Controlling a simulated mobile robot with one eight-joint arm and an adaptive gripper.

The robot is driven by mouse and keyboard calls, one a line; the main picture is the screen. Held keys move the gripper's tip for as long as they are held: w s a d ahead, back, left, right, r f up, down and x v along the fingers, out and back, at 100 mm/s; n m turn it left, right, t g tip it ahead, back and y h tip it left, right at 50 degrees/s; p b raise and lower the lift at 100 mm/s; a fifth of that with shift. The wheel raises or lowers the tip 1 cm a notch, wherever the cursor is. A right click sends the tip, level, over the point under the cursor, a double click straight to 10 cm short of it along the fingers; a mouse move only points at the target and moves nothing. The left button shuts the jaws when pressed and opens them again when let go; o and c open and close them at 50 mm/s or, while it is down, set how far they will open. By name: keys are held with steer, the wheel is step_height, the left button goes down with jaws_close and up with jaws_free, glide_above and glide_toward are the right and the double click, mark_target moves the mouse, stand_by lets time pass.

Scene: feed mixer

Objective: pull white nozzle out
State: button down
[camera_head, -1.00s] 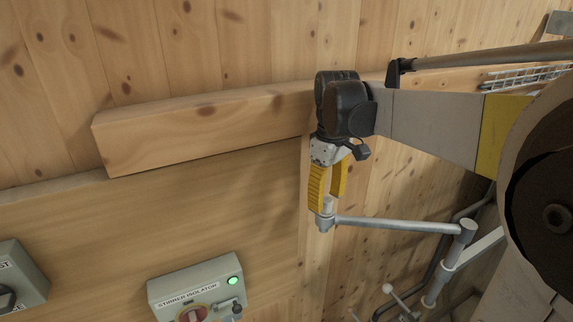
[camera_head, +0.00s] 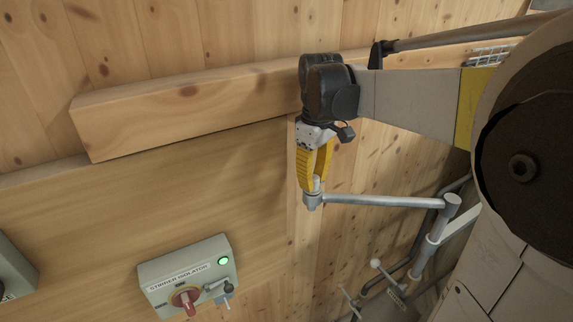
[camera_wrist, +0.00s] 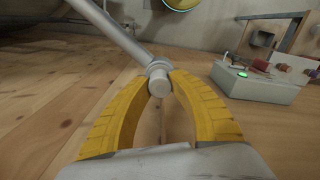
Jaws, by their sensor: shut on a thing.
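The white nozzle (camera_head: 312,187) is the light grey-white piece at the free end of a grey pipe arm (camera_head: 385,201). The pipe arm runs right to an upright joint. My gripper (camera_head: 312,188) points down with its yellow fingers closed around the nozzle's upper end. In the wrist view the round end of the nozzle (camera_wrist: 159,83) sits between the two yellow fingertips (camera_wrist: 158,84), with the pipe (camera_wrist: 112,29) leading off to the upper left. The nozzle's lower side is hidden in the wrist view.
The stirrer isolator box (camera_head: 190,279), with a red knob and lit green lamp, is on the wall at lower left. A wooden beam (camera_head: 190,107) runs along the wall behind my gripper. Valve handles (camera_head: 388,277) and dark pipes stand at lower right.

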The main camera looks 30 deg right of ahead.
steer(key=shift+r, duration=0.15)
steer(key=shift+r+p, duration=0.65)
steer(key=shift+r, duration=0.2)
steer(key=shift+r, duration=0.1)
steer(key=shift+r+p, duration=1.7)
steer(key=shift+r, duration=0.7)
